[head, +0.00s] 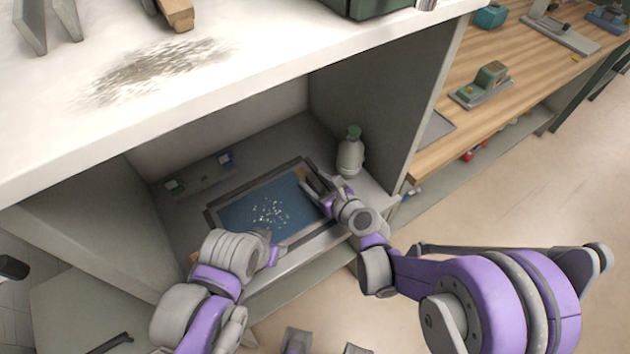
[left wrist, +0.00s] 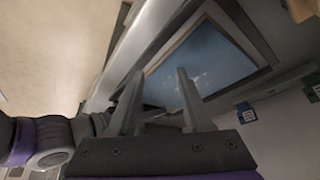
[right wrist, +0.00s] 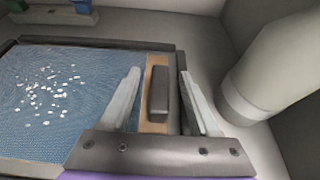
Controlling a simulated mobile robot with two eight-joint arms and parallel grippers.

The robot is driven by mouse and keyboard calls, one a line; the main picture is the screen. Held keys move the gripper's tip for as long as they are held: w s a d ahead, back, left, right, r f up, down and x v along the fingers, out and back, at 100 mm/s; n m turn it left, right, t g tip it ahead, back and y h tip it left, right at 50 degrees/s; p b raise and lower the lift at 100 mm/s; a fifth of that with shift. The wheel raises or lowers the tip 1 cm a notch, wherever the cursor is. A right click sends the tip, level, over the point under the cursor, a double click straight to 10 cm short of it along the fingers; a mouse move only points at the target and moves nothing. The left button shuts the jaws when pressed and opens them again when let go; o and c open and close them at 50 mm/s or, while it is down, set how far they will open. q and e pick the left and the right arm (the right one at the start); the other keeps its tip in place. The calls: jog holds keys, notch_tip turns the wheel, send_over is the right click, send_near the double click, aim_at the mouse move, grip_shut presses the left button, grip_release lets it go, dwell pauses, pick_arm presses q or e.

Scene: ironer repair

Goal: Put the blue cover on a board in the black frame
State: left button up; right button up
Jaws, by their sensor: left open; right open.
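The blue cover (head: 262,208) lies within the black frame (head: 211,222) on the shelf inside the cabinet, with white flecks on its surface. It also shows in the left wrist view (left wrist: 200,62) and the right wrist view (right wrist: 60,85). In the right wrist view a wooden strip (right wrist: 155,122) with a dark handle (right wrist: 160,93) runs along the cover's right side. My right gripper (right wrist: 158,85) is open, its fingers on either side of the handle, contact unclear. My left gripper (left wrist: 155,85) is open at the cover's near left side; its fingertips are partly hidden in the head view.
A bottle with a green cap (head: 350,152) stands just right of the frame, close to my right gripper. A grey rail with small blocks (head: 200,178) lies behind the frame. Cabinet walls bound both sides, and the white worktop (head: 250,60) overhangs above.

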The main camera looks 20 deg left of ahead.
jog(key=v, duration=1)
jog(key=shift+s+d+r, duration=0.2)
